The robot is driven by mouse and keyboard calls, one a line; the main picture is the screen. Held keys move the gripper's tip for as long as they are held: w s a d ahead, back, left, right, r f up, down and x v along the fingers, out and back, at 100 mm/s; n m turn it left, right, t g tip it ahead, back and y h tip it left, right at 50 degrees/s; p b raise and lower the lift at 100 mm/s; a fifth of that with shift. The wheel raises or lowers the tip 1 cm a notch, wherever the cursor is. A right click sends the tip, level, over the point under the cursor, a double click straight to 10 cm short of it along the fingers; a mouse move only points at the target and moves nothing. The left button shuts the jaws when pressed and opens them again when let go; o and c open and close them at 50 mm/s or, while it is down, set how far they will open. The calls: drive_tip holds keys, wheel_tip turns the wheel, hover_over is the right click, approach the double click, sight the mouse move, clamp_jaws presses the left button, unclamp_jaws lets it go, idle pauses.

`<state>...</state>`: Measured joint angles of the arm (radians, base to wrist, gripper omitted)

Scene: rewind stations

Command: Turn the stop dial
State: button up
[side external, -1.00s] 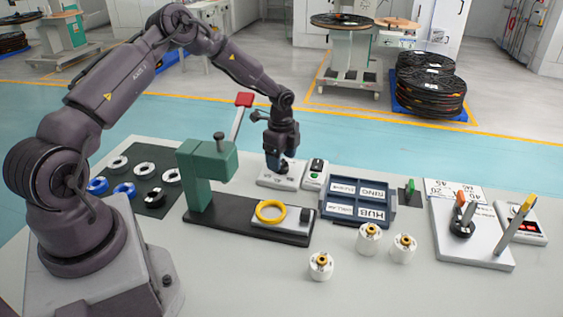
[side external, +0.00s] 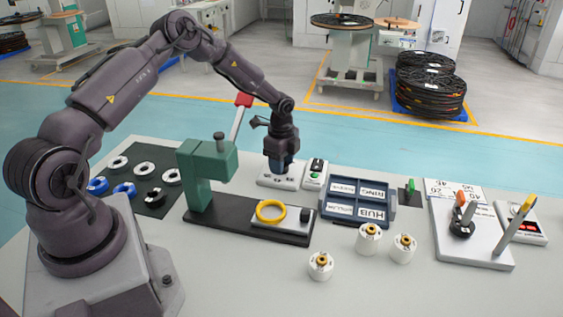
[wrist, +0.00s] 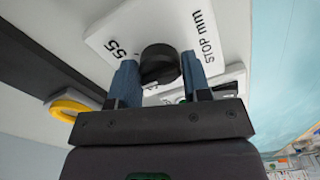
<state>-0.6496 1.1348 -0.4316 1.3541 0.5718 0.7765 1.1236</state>
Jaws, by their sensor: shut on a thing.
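The stop dial (wrist: 160,62) is a black round knob on a white plate (wrist: 225,38) printed "STOP mm" and "55" in the wrist view. In the side view the white plate (side external: 265,182) lies on the table behind the green press, and my gripper hides the dial. My gripper (wrist: 159,68) is shut on the dial, with one blue finger on each side of it. In the side view my gripper (side external: 279,166) points down onto the plate.
The green press (side external: 205,165) with a red-knobbed lever stands left of the dial. A yellow ring (side external: 271,211) lies on its base. A small switch box (side external: 315,174) sits close on the right, then a blue labelled tray (side external: 357,200). White spools (side external: 320,266) stand in front.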

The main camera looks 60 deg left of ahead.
drive_tip(key=n, duration=0.4)
drive_tip(key=shift+n, duration=0.4)
drive_tip(key=shift+r+n, duration=0.1)
drive_tip(key=shift+n, duration=1.8)
drive_tip(key=o, duration=0.9)
